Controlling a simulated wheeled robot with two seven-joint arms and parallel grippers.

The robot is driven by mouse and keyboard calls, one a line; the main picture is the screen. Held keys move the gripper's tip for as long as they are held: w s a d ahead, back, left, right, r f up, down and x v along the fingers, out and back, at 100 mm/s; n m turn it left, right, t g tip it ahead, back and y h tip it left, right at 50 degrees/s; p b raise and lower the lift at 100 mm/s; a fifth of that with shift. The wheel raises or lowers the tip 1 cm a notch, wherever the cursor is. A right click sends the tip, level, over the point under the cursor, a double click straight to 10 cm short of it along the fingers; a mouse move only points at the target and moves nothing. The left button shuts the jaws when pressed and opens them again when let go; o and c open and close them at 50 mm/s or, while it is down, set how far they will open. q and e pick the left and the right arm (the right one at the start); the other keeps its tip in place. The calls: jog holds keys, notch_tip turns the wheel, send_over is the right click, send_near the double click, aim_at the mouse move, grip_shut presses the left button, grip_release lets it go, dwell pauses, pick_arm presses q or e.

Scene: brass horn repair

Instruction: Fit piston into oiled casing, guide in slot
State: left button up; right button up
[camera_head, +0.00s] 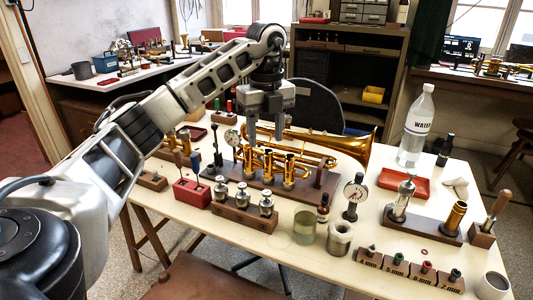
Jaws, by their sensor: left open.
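My left gripper (265,135) hangs fingers-down over the back middle of the table, open, with nothing seen between its fingers. Below and behind it, a brass horn (335,146) with several upright valve casings lies on a wooden stand. At the right, a wooden stand (424,222) holds a silver upright part (403,198) and an upright brass tube (453,218); I cannot tell which casing is oiled. Guides and slots are too small to make out. My right gripper is out of view.
A tall water bottle (415,128) and red tray (403,183) are farther right. A red tool block (192,193) stands left.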

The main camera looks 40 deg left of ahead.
aim_at(266, 192)
pick_arm(q)
notch_tip(266, 192, down, 14)
jog(key=shift+d+f+b, duration=0.1)
jog(key=shift+f+b, duration=0.15)
jog(key=shift+b, duration=0.05)
jog(key=shift+f, duration=0.5)
